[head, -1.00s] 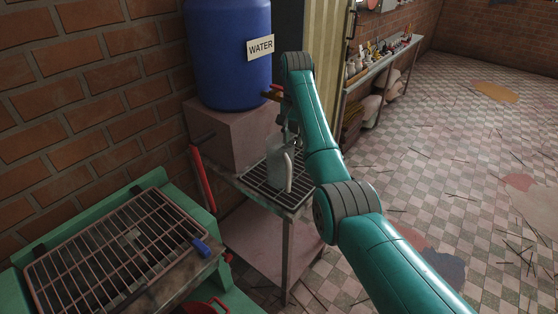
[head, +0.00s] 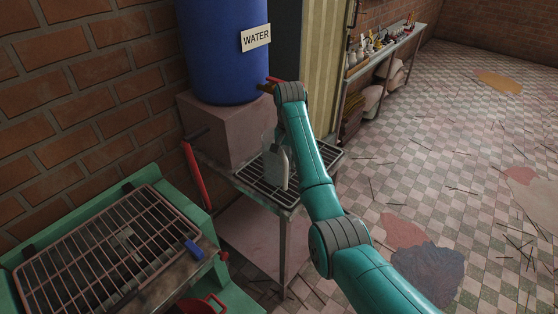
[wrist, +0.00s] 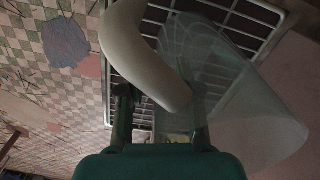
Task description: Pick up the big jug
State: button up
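The big jug (head: 269,151) is a clear, see-through vessel with a pale handle (head: 284,168). It stands on the wire rack (head: 252,181) below the blue water barrel. In the wrist view the jug's clear body (wrist: 262,112) fills the right side, and its curved whitish handle (wrist: 135,55) reaches down toward the fingers. My gripper (wrist: 160,100) is open, with its two dark fingers apart and the handle's lower end between or just beyond them. I cannot tell whether they touch. In the head view my arm hides the gripper.
The blue barrel (head: 222,50) labelled WATER stands on a block (head: 222,130), its tap close to my arm. A green stand with a grill (head: 105,255) is at the lower left. A shelf (head: 385,50) with small items is behind.

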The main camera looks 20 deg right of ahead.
grip_shut()
dwell(0.3)
